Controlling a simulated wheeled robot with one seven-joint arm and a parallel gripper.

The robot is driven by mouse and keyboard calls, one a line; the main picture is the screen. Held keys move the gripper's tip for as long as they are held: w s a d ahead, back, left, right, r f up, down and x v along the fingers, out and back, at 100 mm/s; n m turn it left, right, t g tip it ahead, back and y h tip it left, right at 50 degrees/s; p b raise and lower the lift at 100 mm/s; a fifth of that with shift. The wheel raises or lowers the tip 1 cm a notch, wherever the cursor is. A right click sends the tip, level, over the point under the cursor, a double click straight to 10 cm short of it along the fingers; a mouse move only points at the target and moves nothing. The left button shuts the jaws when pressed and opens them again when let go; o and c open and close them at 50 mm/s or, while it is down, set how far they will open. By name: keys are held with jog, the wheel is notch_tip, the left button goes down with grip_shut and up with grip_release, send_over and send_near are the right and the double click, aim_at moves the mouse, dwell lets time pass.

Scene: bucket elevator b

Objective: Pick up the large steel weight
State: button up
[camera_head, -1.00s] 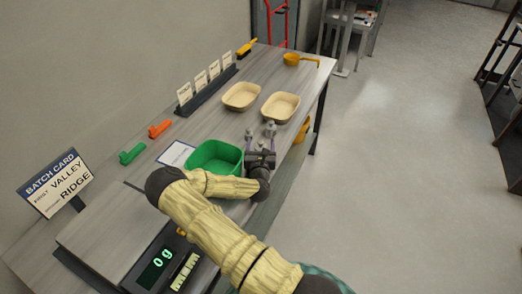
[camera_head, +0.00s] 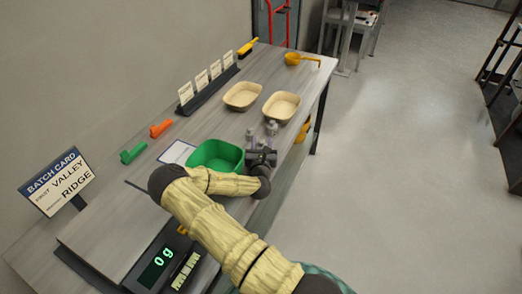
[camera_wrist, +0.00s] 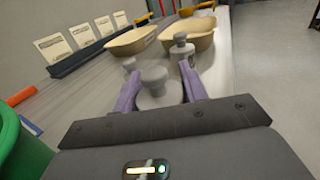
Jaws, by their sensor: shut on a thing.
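A grey steel weight with a knobbed top (camera_wrist: 156,86) is between the two purple fingers of my gripper (camera_wrist: 157,92) in the wrist view. The fingers are shut on it, and it looks the widest of the weights. Its lower part is hidden by my gripper. A second knobbed steel weight (camera_wrist: 182,50) stands just behind it to the right, also visible in the head view (camera_head: 272,127). A smaller weight (camera_wrist: 130,65) is behind it to the left. In the head view my gripper (camera_head: 261,145) is low over the bench, right of the green bin.
The green bin (camera_head: 216,155) is close on the left of my gripper. Two beige trays (camera_head: 242,95) (camera_head: 281,106) stand beyond the weights. The bench (camera_head: 205,125) has its open edge on the right. A scale (camera_head: 165,258) reads 0 g.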

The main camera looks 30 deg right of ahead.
jog(key=shift+s+r, duration=0.1)
notch_tip(320, 180, up, 10)
jog(key=shift+f+b, duration=0.1)
jog(key=shift+b, duration=0.2)
dwell(0.7)
